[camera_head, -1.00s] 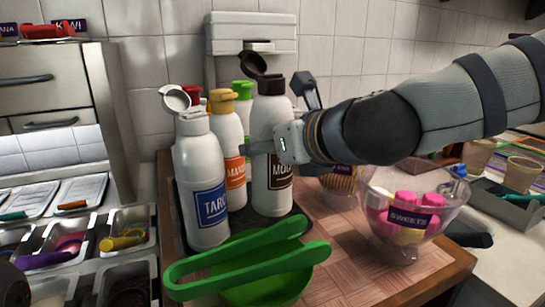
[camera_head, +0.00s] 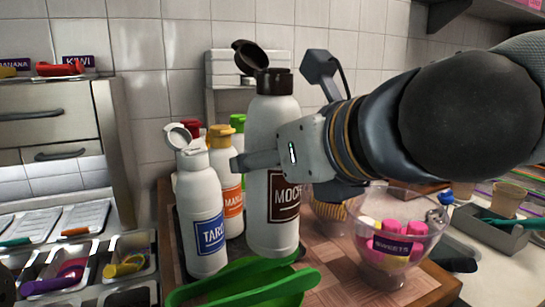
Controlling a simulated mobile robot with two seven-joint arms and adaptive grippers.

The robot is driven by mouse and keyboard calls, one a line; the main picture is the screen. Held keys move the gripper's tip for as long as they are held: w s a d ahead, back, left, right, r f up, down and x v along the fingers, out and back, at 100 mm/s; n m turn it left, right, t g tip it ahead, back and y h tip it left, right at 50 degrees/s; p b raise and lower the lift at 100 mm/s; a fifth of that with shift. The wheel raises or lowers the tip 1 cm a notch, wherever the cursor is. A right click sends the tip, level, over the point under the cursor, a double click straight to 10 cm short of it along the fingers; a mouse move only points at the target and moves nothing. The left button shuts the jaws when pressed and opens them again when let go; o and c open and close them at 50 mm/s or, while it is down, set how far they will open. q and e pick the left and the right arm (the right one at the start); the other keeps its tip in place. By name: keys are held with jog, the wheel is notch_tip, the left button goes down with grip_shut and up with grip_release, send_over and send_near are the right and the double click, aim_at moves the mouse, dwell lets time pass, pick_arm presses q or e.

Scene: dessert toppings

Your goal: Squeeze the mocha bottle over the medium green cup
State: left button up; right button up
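The mocha bottle (camera_head: 262,215) is white with a brown label and a dark brown flip cap standing open. My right gripper (camera_head: 262,158) comes in from the right and is shut on its middle. One finger shows across the front; the other is hidden behind the bottle. The bottle is upright, in front of the other bottles, and looks lifted, with its base overlapping the green bowl's far edge in the picture. No medium green cup can be made out. My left gripper is not in view.
The taro bottle (camera_head: 201,225), its cap open, and the mango bottle (camera_head: 228,190) stand left of the mocha bottle. A clear sweets bowl (camera_head: 425,235) stands to the right. Topping bins (camera_head: 132,246) are at left.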

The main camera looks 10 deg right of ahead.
aim_at(284, 92)
jog(key=shift+r, duration=0.35)
notch_tip(284, 92, up, 7)
jog(key=shift+f, duration=0.1)
dwell(0.3)
